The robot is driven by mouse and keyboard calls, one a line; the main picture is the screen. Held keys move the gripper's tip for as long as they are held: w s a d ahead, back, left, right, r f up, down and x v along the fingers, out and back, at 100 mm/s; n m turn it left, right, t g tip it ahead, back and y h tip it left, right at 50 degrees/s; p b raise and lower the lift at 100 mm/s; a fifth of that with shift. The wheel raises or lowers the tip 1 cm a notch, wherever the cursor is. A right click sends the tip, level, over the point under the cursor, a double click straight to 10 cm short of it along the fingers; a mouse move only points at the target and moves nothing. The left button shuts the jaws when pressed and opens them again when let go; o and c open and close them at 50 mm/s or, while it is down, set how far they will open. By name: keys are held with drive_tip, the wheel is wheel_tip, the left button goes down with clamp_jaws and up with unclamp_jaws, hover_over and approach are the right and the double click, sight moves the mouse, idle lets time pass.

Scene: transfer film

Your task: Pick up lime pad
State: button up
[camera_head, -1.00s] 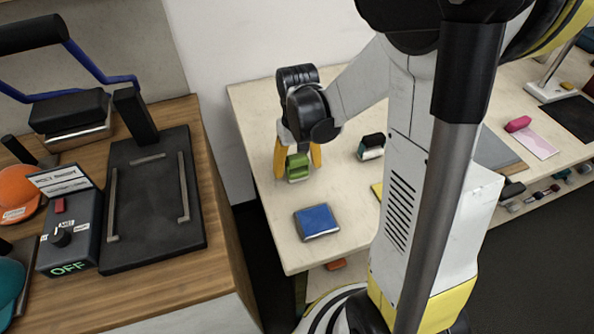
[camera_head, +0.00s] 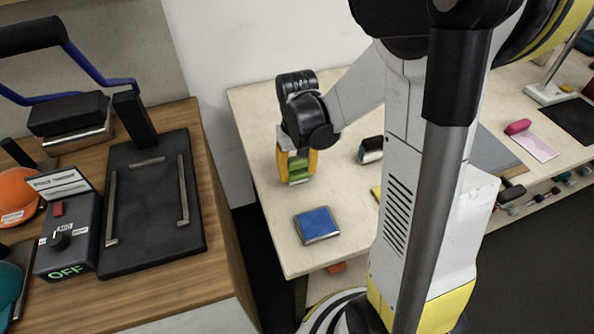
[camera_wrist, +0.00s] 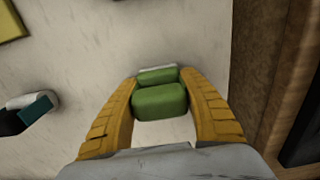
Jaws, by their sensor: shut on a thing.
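The lime pad (camera_head: 298,166) is a small green block with a pale base, on the light table left of my arm. My gripper (camera_head: 297,165) has its yellow fingers on either side of it. In the wrist view the lime pad (camera_wrist: 159,99) sits between the two yellow fingertips of my gripper (camera_wrist: 160,88), which are shut on it. I cannot tell whether its underside still touches the table.
A blue pad (camera_head: 317,223) lies on the light table (camera_head: 270,220) near its front edge. A dark and white pad (camera_head: 371,149) stands right of my gripper. The wooden counter (camera_head: 222,262) with a black press (camera_head: 150,235) and a control box (camera_head: 68,238) is at left.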

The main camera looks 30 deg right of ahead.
drive_tip(key=r, duration=0.1)
drive_tip(key=r+p, duration=0.1)
drive_tip(key=r, duration=0.1)
drive_tip(key=r+p, duration=0.1)
drive_tip(key=shift+s+d+r, duration=0.1)
drive_tip(key=shift+d+r, duration=0.15)
drive_tip(key=shift+d, duration=0.1)
drive_tip(key=s+d+r+p, duration=0.2)
drive_tip(key=d+r, duration=0.4)
drive_tip(key=d, duration=0.4)
drive_tip(key=shift+d+p, duration=0.4)
drive_tip(key=shift+p, duration=0.1)
drive_tip(key=shift+s, duration=0.1)
